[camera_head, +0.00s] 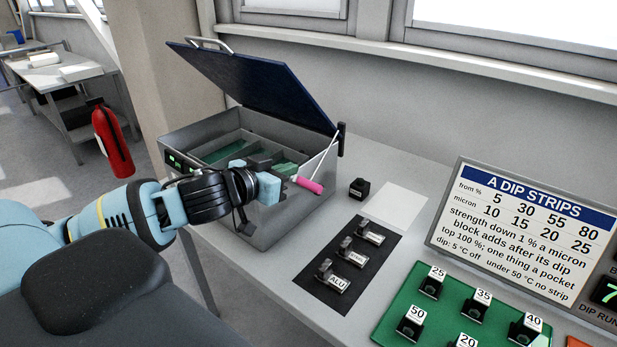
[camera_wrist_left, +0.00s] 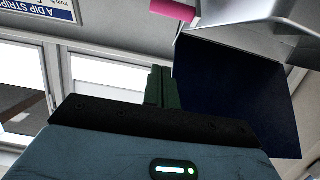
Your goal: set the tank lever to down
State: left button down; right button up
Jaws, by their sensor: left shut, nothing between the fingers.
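The tank (camera_head: 285,215) is an open grey metal box with green liquid or lining inside and its dark blue lid (camera_head: 255,85) raised. Its lever has a pink handle (camera_head: 309,186) on a thin pale rod at the tank's right side, slanting down toward the front. The pink handle also shows at the top of the left wrist view (camera_wrist_left: 175,10), beside the grey tank. My left gripper (camera_head: 288,168) is over the tank's front right part, just left of the handle and apart from it. Its dark green fingers (camera_wrist_left: 164,88) are together and empty. My right gripper is not in view.
A black mat (camera_head: 345,285) with several labelled blocks lies right of the tank. A red extinguisher (camera_head: 113,142) is at left.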

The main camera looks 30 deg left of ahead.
pick_arm(q)
jog(key=shift+w, duration=0.1)
send_over(309, 184)
jog(key=w, duration=0.2)
notch_tip(309, 184, down, 2)
jog(key=f, duration=0.1)
jog(key=shift+s+f, duration=0.8)
jog(key=shift+f, duration=0.15)
jog(key=shift+s+f, duration=0.25)
jog(key=shift+f, duration=0.2)
jog(key=shift+f, duration=0.1)
